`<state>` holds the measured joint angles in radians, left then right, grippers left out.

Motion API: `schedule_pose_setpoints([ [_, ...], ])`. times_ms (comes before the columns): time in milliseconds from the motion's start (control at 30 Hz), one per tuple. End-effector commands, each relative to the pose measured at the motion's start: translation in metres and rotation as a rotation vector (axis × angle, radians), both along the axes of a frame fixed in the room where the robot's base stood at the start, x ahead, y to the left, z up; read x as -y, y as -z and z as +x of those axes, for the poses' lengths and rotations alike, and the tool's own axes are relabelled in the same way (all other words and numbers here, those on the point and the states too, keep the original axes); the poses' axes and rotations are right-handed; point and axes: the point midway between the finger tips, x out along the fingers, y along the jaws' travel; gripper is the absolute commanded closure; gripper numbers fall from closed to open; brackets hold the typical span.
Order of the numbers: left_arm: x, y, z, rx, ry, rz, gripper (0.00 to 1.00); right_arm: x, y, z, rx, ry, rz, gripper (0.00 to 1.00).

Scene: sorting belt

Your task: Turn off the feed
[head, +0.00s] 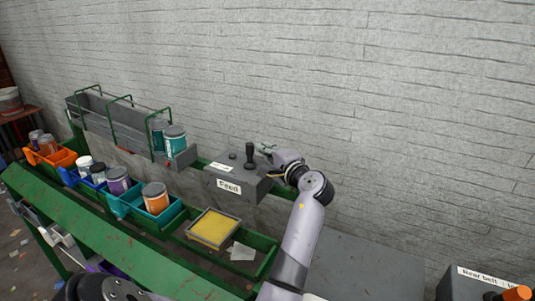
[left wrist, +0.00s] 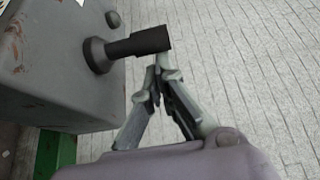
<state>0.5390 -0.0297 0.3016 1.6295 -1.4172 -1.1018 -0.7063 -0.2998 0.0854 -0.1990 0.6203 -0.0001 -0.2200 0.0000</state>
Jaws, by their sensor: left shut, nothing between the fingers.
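The grey feed control box (head: 236,171) carries a white "Feed" label (head: 229,186) and stands at the middle of the green frame. A black lever (head: 249,155) stands roughly upright on its top, beside a small dark knob (head: 233,155). My left gripper (head: 264,148) is shut and empty, just right of the lever. In the left wrist view the lever (left wrist: 138,43) sticks out of the box (left wrist: 55,60), and the shut fingertips (left wrist: 160,64) are at its grip end, close to or touching it; I cannot tell which. My right gripper is not in view.
A grey chute (head: 110,122) with green hoops holds teal tins (head: 175,139). Coloured bins (head: 120,205) with jars and a yellow-filled tray (head: 213,229) lie in front. A "Rear belt" box (head: 462,285) with an orange knob is at bottom right. A brick wall stands behind.

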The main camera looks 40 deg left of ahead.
Motion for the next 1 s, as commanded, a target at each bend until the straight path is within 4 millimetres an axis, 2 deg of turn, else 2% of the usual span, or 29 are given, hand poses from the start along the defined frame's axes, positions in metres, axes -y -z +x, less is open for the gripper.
schedule_pose_setpoints([
  [400,0.005,-0.005,-0.017,0.015,0.0,0.005,1.0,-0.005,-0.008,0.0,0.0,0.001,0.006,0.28],
  [1000,0.008,-0.004,-0.023,0.015,0.0,0.005,1.0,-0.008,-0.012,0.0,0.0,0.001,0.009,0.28],
])
